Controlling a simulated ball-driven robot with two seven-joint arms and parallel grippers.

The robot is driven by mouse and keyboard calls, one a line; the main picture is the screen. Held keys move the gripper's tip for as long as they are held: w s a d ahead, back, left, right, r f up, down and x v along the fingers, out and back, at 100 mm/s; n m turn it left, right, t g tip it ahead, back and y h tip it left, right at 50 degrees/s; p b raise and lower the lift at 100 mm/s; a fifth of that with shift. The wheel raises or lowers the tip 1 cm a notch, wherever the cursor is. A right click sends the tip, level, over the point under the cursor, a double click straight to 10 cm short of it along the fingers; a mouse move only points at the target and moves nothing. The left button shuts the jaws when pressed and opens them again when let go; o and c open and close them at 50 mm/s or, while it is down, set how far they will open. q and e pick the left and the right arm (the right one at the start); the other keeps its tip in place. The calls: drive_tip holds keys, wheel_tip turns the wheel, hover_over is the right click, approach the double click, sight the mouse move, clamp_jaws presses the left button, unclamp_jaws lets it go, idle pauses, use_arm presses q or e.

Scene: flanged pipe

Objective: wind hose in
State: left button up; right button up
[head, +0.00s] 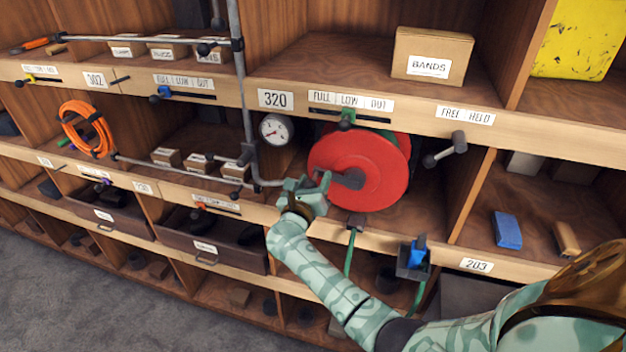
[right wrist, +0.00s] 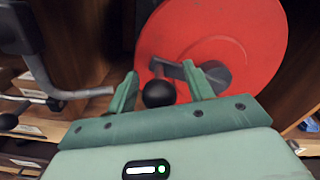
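A red hose reel (head: 385,170) sits in the shelf bay under label 320; it also shows in the right wrist view (right wrist: 255,40). Its grey crank arm (right wrist: 205,78) ends in a black ball knob (right wrist: 159,94). My right gripper (head: 312,183) is in front of the reel's left side. In the right wrist view its two fingers (right wrist: 162,90) stand apart, with the knob between them and gaps on both sides. Green hose (head: 349,253) hangs below the shelf edge, and a blue nozzle (head: 419,247) sits in a dark holder. My left gripper is out of view.
A grey pipe (head: 246,100) runs down just left of the reel, close to my gripper. An orange hose coil (head: 85,130) hangs at left.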

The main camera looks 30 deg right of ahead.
clamp_jaws()
drive_tip(key=shift+r, duration=0.1)
drive_tip(key=r+m+b, duration=0.1)
drive_tip(key=m, duration=0.1)
drive_tip(key=shift+s+d+r+m+b, duration=0.2)
drive_tip(key=shift+s+r+m+b, duration=0.05)
drive_tip(key=shift+r+m+b, duration=0.1)
drive_tip(key=r+m+b, duration=0.1)
drive_tip(key=s+d+r+m+b, duration=0.1)
drive_tip(key=m, duration=0.1)
drive_tip(key=shift+s+r+m, duration=0.15)
drive_tip(key=shift+m, duration=0.1)
drive_tip(key=s+d+r+m+b, duration=0.3)
drive_tip(key=s+d+m+b, duration=0.1)
drive_tip(key=m+b, duration=0.4)
drive_tip(key=shift+s+d+r+m+b, duration=0.15)
drive_tip(key=shift+s+m+b, duration=0.25)
drive_tip(key=shift+s, duration=0.05)
